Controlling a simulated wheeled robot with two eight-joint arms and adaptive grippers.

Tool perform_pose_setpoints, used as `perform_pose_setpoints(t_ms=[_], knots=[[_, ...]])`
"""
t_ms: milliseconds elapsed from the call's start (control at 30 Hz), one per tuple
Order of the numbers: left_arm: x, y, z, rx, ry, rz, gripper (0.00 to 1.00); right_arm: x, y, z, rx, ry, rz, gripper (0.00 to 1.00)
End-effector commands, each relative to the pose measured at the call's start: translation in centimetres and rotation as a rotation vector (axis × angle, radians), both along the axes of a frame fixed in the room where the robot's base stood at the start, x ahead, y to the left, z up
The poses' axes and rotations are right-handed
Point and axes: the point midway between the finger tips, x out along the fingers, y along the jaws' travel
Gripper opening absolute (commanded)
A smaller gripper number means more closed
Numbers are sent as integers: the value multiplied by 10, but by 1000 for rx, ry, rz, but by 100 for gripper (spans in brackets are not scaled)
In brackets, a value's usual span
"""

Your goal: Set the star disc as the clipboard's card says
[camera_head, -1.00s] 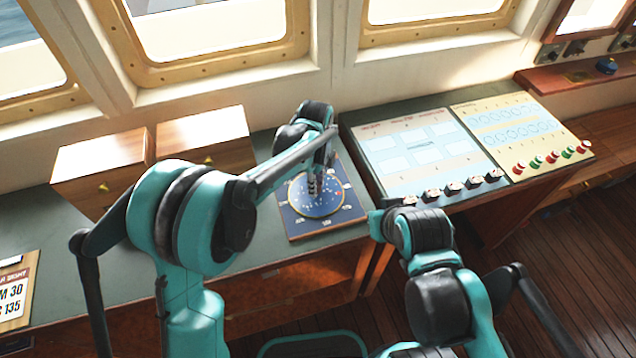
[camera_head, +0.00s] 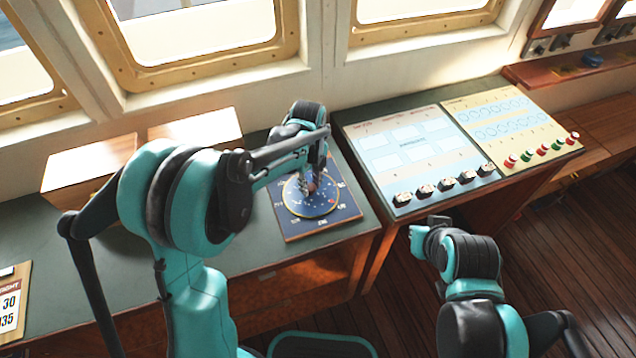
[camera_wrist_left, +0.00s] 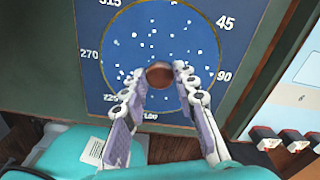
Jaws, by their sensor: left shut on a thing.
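The star disc (camera_head: 300,205) is a round dark blue dial with white dots and a yellowish rim, on a blue square panel (camera_head: 345,212). In the left wrist view, the disc (camera_wrist_left: 128,50) has angle numbers around it, with 45, 90 and 270 readable. My left gripper (camera_wrist_left: 160,76) is shut on a small brown knob (camera_wrist_left: 159,72) at the disc's lower part. In the head view my left gripper (camera_head: 313,186) is over the disc and hides part of it. The clipboard (camera_head: 10,335) is cut off at the left edge; its card (camera_head: 9,306) shows "30" and "35".
Two wooden boxes (camera_head: 92,172) stand behind my left arm. A pale chart panel (camera_head: 410,150) and a cream panel with red and green buttons (camera_head: 507,125) lie to the right.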

Motion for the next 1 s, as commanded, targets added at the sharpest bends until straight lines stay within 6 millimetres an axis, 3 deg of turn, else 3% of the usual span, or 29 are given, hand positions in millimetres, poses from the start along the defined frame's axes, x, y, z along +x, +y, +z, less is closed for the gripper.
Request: perform_pose_setpoints(t_ms=[267, 300, 367, 733, 867, 1000], knots=[[0, 0, 0, -1, -1, 0, 0, 0, 0, 0, 0, 0, 0, 0], [0, 0, 0, -1, -1, 1, 36, 0, 0, 0, 0, 0, 0, 0], [0, 0, 0, -1, -1, 1, 50, 0, 0, 0, 0, 0, 0, 0], [0, 0, 5, 0, 0, 1, 50, 0, 0, 0, 0, 0, 0, 0], [0, 0, 23, 0, 0, 1, 50, 0, 0, 0, 0, 0, 0, 0], [0, 0, 54, 0, 0, 1, 50, 0, 0, 0, 0, 0, 0, 0]])
